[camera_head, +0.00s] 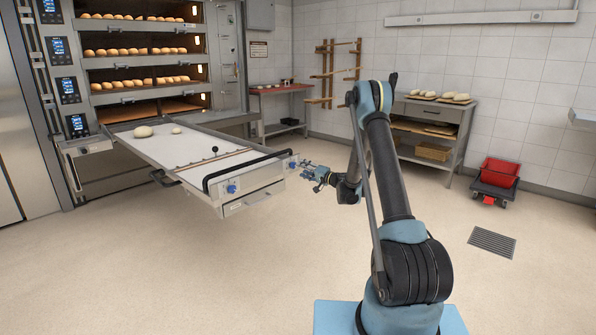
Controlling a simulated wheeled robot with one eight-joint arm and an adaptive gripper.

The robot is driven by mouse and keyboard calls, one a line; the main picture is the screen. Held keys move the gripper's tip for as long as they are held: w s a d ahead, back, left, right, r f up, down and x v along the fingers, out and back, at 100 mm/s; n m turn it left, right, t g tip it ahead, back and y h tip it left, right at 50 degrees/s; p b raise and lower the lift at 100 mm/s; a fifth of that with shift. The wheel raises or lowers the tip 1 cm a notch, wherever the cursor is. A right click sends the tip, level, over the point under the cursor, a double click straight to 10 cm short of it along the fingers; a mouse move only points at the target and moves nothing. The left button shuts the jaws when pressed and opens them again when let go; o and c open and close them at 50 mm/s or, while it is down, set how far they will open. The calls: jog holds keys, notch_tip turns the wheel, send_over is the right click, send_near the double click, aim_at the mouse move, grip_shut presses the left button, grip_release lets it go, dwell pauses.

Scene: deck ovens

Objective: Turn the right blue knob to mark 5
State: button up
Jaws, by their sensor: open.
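The right blue knob (293,165) is on the right end of the front face of the long white loading table. It is small in this view, and its pointer and marks cannot be read. Another blue knob (231,188) is on the left part of the same face. My gripper (305,170) is open, just right of the right knob, with its fingers pointing left toward it. A small gap seems to lie between them, but I cannot tell whether they touch.
The loading table (185,152) carries two dough pieces and a black-knobbed lever, with a black handle bar (250,167) along its front. Deck ovens (145,60) with loaves stand behind. A red bin (499,172) on a dolly is at right. The floor between is clear.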

jog(key=v, duration=0.5)
jog(key=shift+s+d, duration=0.2)
jog(key=shift+d, duration=0.05)
